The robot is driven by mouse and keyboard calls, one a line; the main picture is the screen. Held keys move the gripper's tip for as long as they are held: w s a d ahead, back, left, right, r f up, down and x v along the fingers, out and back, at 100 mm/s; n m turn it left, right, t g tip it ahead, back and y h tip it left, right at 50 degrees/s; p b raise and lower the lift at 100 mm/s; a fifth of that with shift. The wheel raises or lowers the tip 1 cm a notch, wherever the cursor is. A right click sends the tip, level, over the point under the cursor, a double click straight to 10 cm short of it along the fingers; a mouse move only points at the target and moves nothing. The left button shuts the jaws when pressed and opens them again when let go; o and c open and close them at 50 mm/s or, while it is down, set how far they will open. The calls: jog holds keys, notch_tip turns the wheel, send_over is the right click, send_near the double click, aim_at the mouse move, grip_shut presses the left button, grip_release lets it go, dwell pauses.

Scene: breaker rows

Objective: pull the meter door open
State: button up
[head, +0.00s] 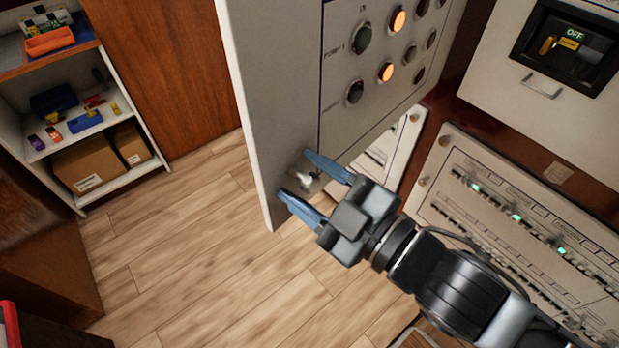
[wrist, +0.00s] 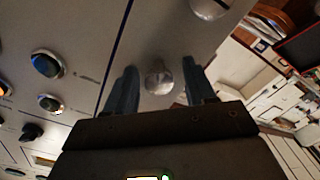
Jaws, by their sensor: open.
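The meter door appears to be the pale grey panel (head: 265,110) with indicator lamps and dark round knobs, standing out from the wall in the head view. A small shiny round knob (head: 305,179) sits near its lower free edge. My gripper (head: 294,174) is open, its two blue fingers reaching to either side of this knob. In the wrist view the knob (wrist: 158,78) shows between the open fingers of my gripper (wrist: 160,66). I cannot tell whether a finger touches it.
A white breaker panel (head: 490,205) with green lights is at the right, below a box with an OFF switch (head: 568,38). A shelf (head: 130,180) with boxes and tools stands at the far left. The wooden floor (head: 200,250) between is clear.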

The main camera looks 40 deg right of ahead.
jog(key=shift+s+d+f, duration=0.1)
jog(key=shift+s, duration=0.45)
jog(key=s, duration=0.6)
jog(key=shift+s+d, duration=0.35)
jog(key=s+d+f+m+g+h, duration=0.1)
jog(key=s+f+m+g, duration=0.2)
jog(key=s+m, duration=0.6)
jog(key=s+f, duration=0.2)
jog(key=s, duration=0.3)
jog(key=shift+s+d+h, duration=0.2)
jog(key=shift+s+h, duration=0.05)
jog(key=shift+h, duration=0.15)
